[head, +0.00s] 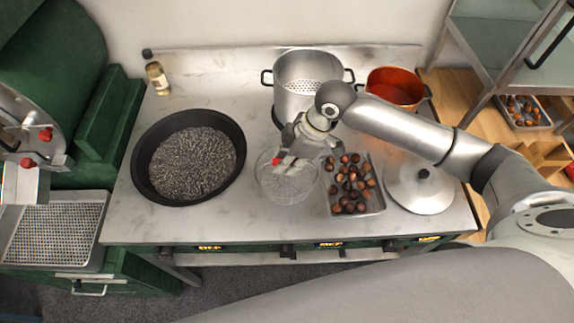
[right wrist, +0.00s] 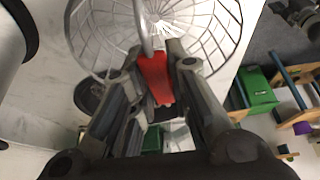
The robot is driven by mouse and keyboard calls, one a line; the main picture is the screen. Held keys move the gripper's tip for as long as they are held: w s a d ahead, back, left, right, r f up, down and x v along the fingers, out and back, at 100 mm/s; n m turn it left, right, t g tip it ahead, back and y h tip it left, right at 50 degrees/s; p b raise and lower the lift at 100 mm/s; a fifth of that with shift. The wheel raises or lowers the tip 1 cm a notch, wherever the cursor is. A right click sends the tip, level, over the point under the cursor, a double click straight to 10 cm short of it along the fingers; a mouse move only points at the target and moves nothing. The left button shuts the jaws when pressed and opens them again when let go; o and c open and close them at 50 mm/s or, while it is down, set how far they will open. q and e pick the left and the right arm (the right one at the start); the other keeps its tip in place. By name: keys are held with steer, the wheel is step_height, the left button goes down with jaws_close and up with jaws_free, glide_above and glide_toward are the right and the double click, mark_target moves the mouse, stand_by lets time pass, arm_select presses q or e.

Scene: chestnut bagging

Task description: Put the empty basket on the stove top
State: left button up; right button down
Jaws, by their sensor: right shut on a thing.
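The empty round wire basket (head: 287,186) is over the middle of the pale stove top (head: 250,226), between the black pan and the chestnut tray. In the head view I cannot tell whether its bottom touches the surface. My right gripper (head: 292,158) is above the basket, shut on its red handle. In the right wrist view the red handle (right wrist: 155,78) is between the fingers of my gripper (right wrist: 157,95), and the basket's wire rings (right wrist: 215,35) spread out beyond them. No chestnuts show inside the basket. My left gripper is not in view.
A black pan (head: 139,170) holding grey grainy material stands left of the basket. A tray (head: 358,212) of chestnuts is close on the right, with a metal lid (head: 420,198) beyond. A steel pot (head: 300,103), an orange pot (head: 396,92) and a bottle (head: 158,80) stand behind. The front strip is bare.

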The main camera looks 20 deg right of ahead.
mark_target(287, 180)
step_height(287, 180, down, 2)
steer(key=shift+f+p, duration=0.15)
steer(key=shift+p, duration=0.4)
steer(key=shift+f, duration=0.3)
steer(key=shift+f, duration=0.15)
steer(key=c, duration=1.4)
jaws_free()
steer(key=b+v, duration=0.2)
steer(key=v, duration=1)
